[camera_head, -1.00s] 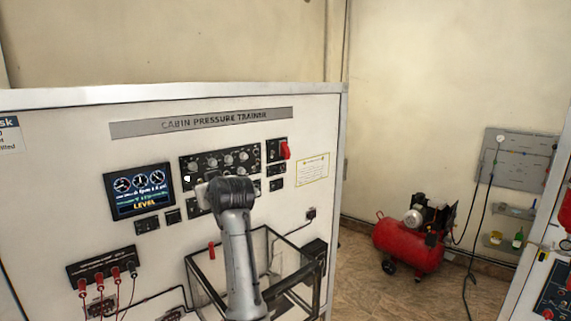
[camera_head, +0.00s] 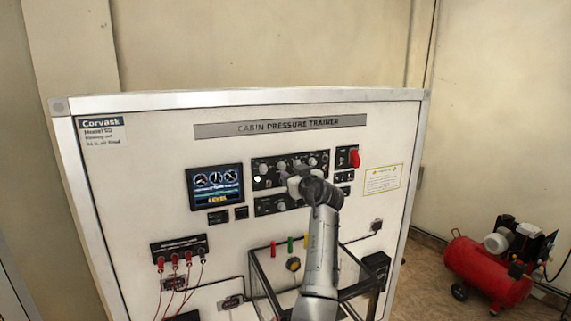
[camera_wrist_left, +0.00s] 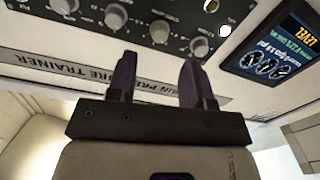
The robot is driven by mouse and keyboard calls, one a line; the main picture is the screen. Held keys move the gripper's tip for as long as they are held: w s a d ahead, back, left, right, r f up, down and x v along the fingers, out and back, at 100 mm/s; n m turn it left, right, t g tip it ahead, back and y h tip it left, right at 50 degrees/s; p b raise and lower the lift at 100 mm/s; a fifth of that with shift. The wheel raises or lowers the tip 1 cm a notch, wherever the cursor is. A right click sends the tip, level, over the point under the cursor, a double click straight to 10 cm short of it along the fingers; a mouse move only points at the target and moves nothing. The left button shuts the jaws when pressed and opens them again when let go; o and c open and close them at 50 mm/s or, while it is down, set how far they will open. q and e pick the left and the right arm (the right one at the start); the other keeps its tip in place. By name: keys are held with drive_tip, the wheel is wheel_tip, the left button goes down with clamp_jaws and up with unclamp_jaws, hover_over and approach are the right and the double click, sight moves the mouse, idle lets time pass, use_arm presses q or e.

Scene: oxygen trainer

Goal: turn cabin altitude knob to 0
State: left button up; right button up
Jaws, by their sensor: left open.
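The cabin pressure trainer (camera_head: 150,160) is a white upright panel with a black knob module (camera_head: 262,183) right of its small screen (camera_head: 215,186). Several grey knobs sit in rows on that module; their labels are too small to read, so I cannot tell which is cabin altitude. My left gripper (camera_head: 296,184) is in front of the module and hides part of it. In the left wrist view its two dark fingers (camera_wrist_left: 155,68) are apart and empty, pointing toward the knobs. One grey knob (camera_wrist_left: 160,31) appears just beyond the gap. My right gripper is not in view.
A red guarded switch (camera_head: 354,158) is right of the module. A black-framed stand (camera_head: 262,278) projects below it. Red leads (camera_head: 174,275) hang from a socket block at lower left. A red compressor (camera_head: 488,272) stands on the floor at right.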

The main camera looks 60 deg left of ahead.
sight(283, 168)
use_arm(q)
drive_tip(key=shift+w+a+p, duration=0.25)
drive_tip(key=shift+a+p, duration=0.25)
drive_tip(key=shift+a, duration=0.95)
drive_tip(key=shift+w+a+p, duration=0.2)
drive_tip(key=shift+a+p, duration=0.3)
drive_tip(key=shift+a, duration=0.9)
drive_tip(key=shift+c, duration=0.5)
drive_tip(key=c, duration=0.7)
clamp_jaws()
